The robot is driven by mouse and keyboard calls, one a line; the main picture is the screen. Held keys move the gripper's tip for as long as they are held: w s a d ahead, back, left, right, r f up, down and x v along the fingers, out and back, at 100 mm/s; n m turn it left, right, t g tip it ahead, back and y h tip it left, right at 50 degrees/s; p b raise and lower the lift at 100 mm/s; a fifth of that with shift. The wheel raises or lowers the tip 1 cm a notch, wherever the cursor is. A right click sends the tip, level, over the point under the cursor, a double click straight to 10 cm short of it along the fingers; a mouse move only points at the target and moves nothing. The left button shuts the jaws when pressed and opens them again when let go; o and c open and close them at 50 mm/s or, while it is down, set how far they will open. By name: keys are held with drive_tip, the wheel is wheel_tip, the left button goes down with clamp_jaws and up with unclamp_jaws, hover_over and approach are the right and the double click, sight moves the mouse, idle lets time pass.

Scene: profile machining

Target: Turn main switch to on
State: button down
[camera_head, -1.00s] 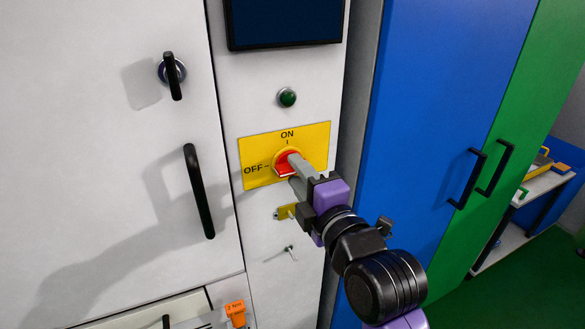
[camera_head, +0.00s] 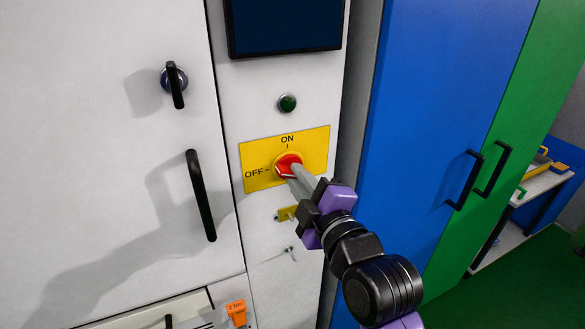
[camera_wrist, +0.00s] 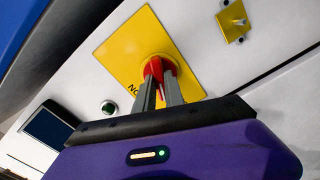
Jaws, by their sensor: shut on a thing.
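The main switch is a red rotary knob (camera_head: 288,163) on a yellow plate (camera_head: 316,144) marked ON at the top and OFF at the left. My gripper (camera_head: 294,172) reaches it from the lower right, its grey fingers shut on the knob. The knob appears tilted between the two marks, though the fingers hide part of it. In the wrist view the red knob (camera_wrist: 155,68) sits between the fingers (camera_wrist: 160,88), in front of the yellow plate (camera_wrist: 122,48).
A green button (camera_head: 287,103) and a dark screen (camera_head: 284,24) are above the plate. A small yellow plate with a key-like piece (camera_head: 286,213) is below. A cabinet door with a black handle (camera_head: 201,195) stands left; blue (camera_head: 425,100) and green cabinets (camera_head: 520,95) stand right.

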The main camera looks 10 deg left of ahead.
drive_tip(key=shift+f+m+p, duration=0.1)
drive_tip(key=shift+m+p, duration=0.85)
drive_tip(key=shift+m, duration=1.35)
drive_tip(key=shift+m+p, duration=1.15)
drive_tip(key=shift+m, duration=1.15)
